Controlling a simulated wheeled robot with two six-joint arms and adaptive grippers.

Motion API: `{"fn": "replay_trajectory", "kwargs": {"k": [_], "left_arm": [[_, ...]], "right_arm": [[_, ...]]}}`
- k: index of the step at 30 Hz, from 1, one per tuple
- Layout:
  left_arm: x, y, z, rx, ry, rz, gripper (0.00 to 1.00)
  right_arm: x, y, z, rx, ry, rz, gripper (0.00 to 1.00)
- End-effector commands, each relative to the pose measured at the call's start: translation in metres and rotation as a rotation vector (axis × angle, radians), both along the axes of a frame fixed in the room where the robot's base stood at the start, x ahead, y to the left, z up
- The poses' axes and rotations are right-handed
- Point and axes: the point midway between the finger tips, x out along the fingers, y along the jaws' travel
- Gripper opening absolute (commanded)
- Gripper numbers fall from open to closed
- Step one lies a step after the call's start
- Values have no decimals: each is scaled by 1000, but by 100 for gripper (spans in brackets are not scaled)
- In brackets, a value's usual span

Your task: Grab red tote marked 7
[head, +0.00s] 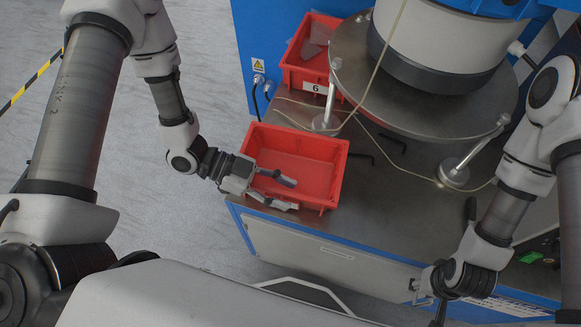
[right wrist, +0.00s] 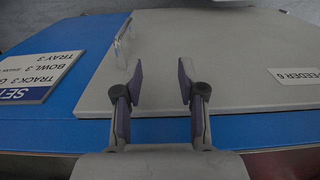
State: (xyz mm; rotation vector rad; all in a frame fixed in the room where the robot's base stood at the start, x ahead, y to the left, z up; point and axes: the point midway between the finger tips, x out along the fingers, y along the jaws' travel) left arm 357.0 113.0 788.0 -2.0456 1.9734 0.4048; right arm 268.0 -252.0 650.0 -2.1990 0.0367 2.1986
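A red tote (head: 318,162) sits on the metal tabletop in the middle of the head view, empty as far as I see. No number shows on its visible sides. My left gripper (head: 296,195) is open at its near left side. One finger overlaps the tote's inside and the other lies in front of its near wall; I cannot tell whether they touch it. A second red tote (head: 296,72), labelled 6, stands behind it with grey pieces inside. My right gripper (right wrist: 160,72) is open and empty, facing a grey panel; in the head view it is low at the right.
A round metal plate (head: 425,97) on posts, under a large drum, stands right of the totes. A cable (head: 385,160) runs over the tabletop (head: 390,215). In the right wrist view, a panel handle (right wrist: 125,42) and a "FEEDER 6" label (right wrist: 294,75) show.

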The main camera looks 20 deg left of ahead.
Motion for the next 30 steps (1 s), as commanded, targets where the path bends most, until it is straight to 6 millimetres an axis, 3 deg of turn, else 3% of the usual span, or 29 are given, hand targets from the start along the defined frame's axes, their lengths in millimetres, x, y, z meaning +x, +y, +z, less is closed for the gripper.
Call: {"fn": "replay_trajectory", "kwargs": {"k": [1, 3, 17, 26, 30], "left_arm": [[0, 0, 0, 0, 0, 0, 22], [0, 0, 0, 0, 0, 0, 0], [0, 0, 3, 0, 0, 1, 0], [1, 0, 36, -1, -3, 1, 0], [-27, -2, 37, -3, 6, 3, 0]], "right_arm": [[0, 0, 0, 0, 0, 0, 40], [0, 0, 0, 0, 0, 0, 40], [0, 0, 0, 0, 0, 0, 40], [0, 0, 0, 0, 0, 0, 40], [0, 0, -6, 0, 0, 0, 40]]}}
